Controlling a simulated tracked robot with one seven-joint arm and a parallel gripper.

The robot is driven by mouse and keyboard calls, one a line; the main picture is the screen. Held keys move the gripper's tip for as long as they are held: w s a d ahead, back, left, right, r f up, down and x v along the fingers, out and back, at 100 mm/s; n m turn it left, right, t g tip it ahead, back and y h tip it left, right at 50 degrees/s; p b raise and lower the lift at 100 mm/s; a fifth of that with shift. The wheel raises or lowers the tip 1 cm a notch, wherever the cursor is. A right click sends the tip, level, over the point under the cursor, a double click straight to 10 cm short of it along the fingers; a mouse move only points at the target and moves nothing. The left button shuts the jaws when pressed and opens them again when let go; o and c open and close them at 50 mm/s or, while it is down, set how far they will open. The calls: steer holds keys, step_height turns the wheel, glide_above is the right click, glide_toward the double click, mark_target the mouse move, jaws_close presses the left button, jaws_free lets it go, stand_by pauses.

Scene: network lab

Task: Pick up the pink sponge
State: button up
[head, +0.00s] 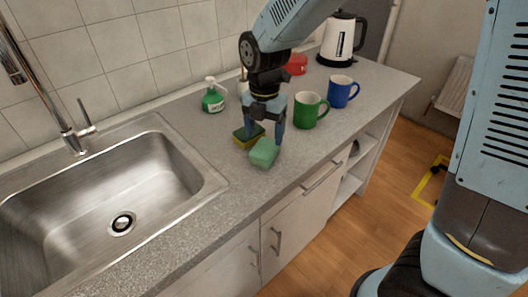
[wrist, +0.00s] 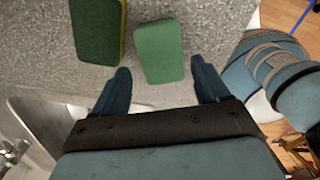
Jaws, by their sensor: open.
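No pink sponge shows in either view. A light green sponge (head: 264,153) lies on the grey counter right below my gripper (head: 264,130); it also shows in the wrist view (wrist: 160,52), in line with the space between my two fingers. A second sponge, dark green and yellow (head: 246,137), lies just left of it; in the wrist view it (wrist: 98,28) is at the upper left, outside the fingers. My gripper is open, pointing down, with nothing held. I cannot tell the exact height of the fingertips above the green sponge.
A green mug (head: 307,112) and a blue mug (head: 341,92) stand right of my gripper. A soap bottle (head: 213,99) stands behind left, and a red object (head: 296,64) and a kettle (head: 340,40) behind. The steel sink (head: 110,190) is left. Counter in front is clear.

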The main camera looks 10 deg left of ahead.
mark_target(265, 147)
steer(key=shift+f, duration=2.9)
steer(key=shift+c, duration=0.4)
steer(key=c, duration=0.7)
steer(key=shift+d+r, duration=0.1)
steer(key=shift+r, duration=0.5)
steer(key=s+d+r, duration=0.1)
steer(key=s+r, duration=0.3)
steer(key=s+d+r, duration=0.1)
steer(key=s+r, duration=0.3)
steer(key=s, duration=0.1)
steer(key=s+d+r, duration=0.1)
steer(key=s+r, duration=0.2)
steer(key=s, duration=0.1)
steer(key=shift+s+d+r, duration=0.3)
steer(key=shift+d+r, duration=0.05)
steer(key=shift+r, duration=0.05)
